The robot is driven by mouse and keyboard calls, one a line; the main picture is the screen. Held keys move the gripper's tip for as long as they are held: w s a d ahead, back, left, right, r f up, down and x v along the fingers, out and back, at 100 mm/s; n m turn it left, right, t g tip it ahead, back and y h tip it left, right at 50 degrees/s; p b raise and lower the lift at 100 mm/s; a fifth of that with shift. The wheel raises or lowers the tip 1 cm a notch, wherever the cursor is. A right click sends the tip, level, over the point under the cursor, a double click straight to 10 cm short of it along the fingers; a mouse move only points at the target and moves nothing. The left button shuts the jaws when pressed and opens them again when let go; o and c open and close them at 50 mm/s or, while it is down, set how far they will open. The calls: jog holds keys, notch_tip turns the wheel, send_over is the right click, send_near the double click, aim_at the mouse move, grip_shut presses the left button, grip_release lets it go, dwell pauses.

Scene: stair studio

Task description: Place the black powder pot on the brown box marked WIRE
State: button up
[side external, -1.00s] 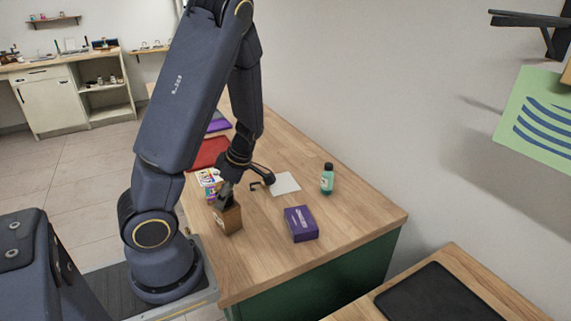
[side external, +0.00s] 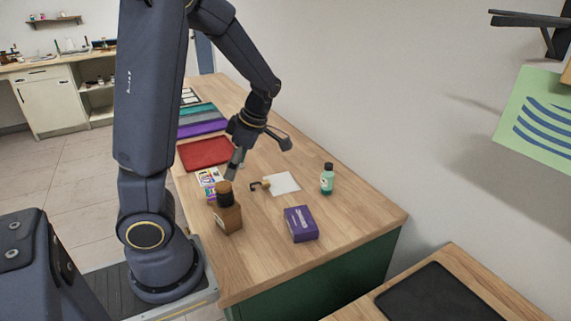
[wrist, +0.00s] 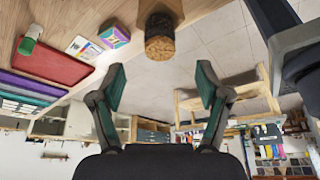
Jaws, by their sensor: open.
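The black powder pot (side external: 225,199) has a brown cork-like top and stands upright on the brown box (side external: 230,219) near the table's left edge. The box's marking is too small to read. In the wrist view the pot (wrist: 160,46) shows at the top centre, beyond the fingertips. My gripper (side external: 262,154) is open and empty, above and behind the pot in the side view and apart from it. Its two spread fingers also show in the wrist view (wrist: 160,82), with nothing between them.
A colourful small box (side external: 209,178) and a red tray (side external: 205,153) are behind. The table's front right is clear.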

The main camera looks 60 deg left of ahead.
jog(key=d+r+m+t+h, duration=0.1)
jog(key=d+r+m+t, duration=0.3)
jog(key=d+m, duration=0.5)
jog(key=d+r+m+t+h, duration=0.1)
jog(key=d+r+m+t, duration=0.4)
jog(key=d+m, duration=0.5)
jog(key=r+m, duration=0.2)
jog(key=m, duration=0.7)
jog(key=shift+s+m+h, duration=0.4)
